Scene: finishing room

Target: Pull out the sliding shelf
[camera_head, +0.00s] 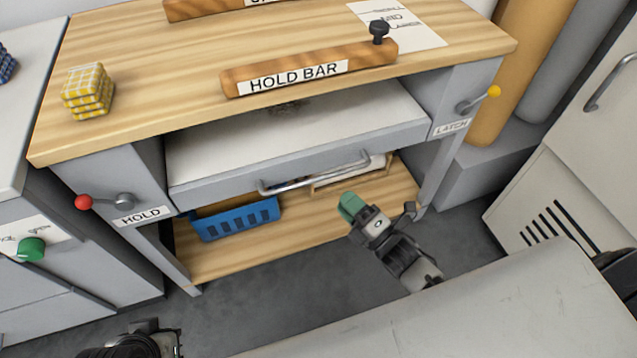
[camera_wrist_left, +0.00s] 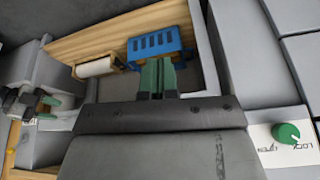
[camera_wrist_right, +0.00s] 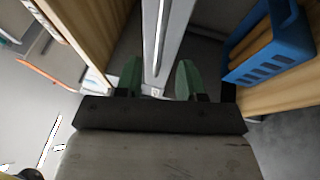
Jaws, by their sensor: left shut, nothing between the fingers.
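The sliding shelf (camera_head: 290,135) has a pale top and a grey front edge with a silver bar handle (camera_head: 315,173). It sits under the wooden bench top, between two grey side posts. My right gripper (camera_head: 378,208) is in front of the bench, near and below the handle's right end. In the right wrist view its green fingers (camera_wrist_right: 160,80) are apart, with the grey shelf front and handle showing beyond and between them; contact cannot be told. My left gripper (camera_wrist_left: 157,78) is shut and empty, pointing at the bench's lower level. Only its wrist shows in the head view.
A HOLD BAR (camera_head: 310,68) with a black knob lies on the bench top. A red-knobbed HOLD lever (camera_head: 105,202) is on the left post, a yellow-tipped LATCH lever (camera_head: 478,98) on the right. A blue basket (camera_head: 235,219) stands below. Grey floor lies in front.

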